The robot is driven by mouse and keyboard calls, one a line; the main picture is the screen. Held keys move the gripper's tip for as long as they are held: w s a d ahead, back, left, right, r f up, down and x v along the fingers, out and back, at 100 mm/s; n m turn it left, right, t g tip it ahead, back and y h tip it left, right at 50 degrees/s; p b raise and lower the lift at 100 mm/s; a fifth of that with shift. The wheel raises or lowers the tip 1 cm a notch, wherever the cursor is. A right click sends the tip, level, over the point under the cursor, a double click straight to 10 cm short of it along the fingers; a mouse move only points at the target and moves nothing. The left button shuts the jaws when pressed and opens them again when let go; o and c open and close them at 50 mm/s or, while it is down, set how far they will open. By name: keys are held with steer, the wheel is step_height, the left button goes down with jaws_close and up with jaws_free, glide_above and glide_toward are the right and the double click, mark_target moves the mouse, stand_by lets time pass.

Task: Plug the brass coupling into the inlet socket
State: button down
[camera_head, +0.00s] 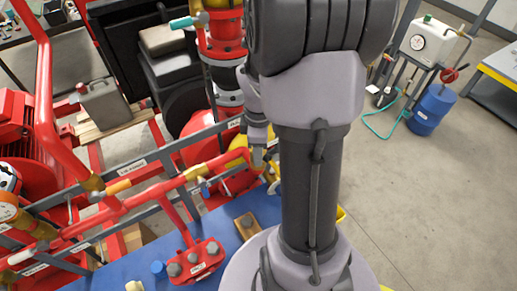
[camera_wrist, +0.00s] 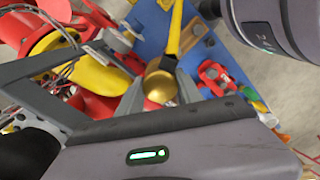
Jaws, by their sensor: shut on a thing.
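In the wrist view, my gripper (camera_wrist: 159,92) is shut on the brass coupling (camera_wrist: 160,88), whose rounded brass end shows between the two grey fingers. A yellow and black shaft (camera_wrist: 175,35) runs up the picture from just beyond the brass end; I cannot tell if they are joined. In the head view, my gripper (camera_head: 262,156) is small and partly hidden behind my arm, beside the red and yellow pipework. The coupling cannot be made out there. I cannot pick out the inlet socket with certainty in either view.
Red pipes and grey labelled rails (camera_head: 130,180) crowd the left. A red block with grey knobs (camera_head: 195,262) stands on the blue surface (camera_head: 225,228), near a brown block (camera_head: 246,225). A blue drum (camera_head: 432,108) stands at right; the floor between is mostly clear.

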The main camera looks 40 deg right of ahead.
steer(key=shift+f, duration=0.1)
steer(key=c, duration=0.7)
jaws_free()
step_height(320, 180, up, 17)
steer(key=p, duration=0.2)
steer(key=shift+r, duration=0.2)
